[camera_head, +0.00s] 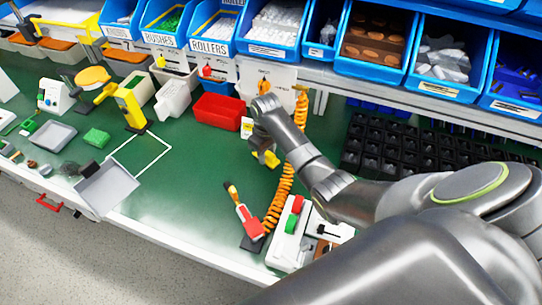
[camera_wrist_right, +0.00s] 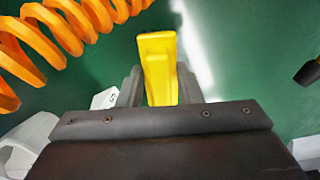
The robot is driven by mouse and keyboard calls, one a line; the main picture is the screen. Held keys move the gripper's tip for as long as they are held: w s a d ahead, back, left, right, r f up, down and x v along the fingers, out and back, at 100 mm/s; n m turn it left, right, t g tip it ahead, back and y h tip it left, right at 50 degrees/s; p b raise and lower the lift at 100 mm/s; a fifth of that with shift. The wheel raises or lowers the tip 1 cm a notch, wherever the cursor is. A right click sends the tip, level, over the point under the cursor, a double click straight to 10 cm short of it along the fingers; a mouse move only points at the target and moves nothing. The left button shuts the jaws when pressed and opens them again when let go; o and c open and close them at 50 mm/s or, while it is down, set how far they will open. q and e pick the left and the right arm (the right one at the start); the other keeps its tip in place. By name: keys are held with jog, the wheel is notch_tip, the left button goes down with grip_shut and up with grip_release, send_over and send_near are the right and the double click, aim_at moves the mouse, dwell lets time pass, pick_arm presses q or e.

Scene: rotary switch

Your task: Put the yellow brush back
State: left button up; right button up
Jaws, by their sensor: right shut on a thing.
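My right gripper (camera_head: 265,150) points down over the green bench, in the middle of the head view. It is shut on a yellow piece, which I take for the yellow brush (camera_head: 270,159). In the right wrist view the yellow brush (camera_wrist_right: 158,62) stands out between the two fingers (camera_wrist_right: 158,88), its long flat face towards the camera. Its bristles do not show. I cannot tell whether it touches the bench. My left gripper is not in view.
An orange coiled cord (camera_head: 279,200) hangs close beside my right gripper. A red bin (camera_head: 219,112) stands behind, left of it. Blue labelled bins (camera_head: 212,28) line the shelf. Green bench (camera_head: 190,190) is clear to the left.

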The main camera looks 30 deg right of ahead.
aim_at(271, 161)
jog(key=shift+s+d, duration=0.25)
jog(key=shift+s+d+f+p, duration=0.15)
jog(key=shift+f+p, duration=0.1)
jog(key=shift+f, duration=0.4)
jog(key=shift+s+f+p, duration=0.15)
jog(key=shift+f+p, duration=0.05)
jog(key=shift+f, duration=0.4)
jog(key=shift+w+f, duration=0.1)
jog(key=shift+f, duration=0.45)
jog(key=shift+f, duration=0.15)
jog(key=o, duration=0.9)
jog(key=shift+o, duration=0.2)
notch_tip(271, 161, up, 12)
jog(key=shift+r, duration=0.2)
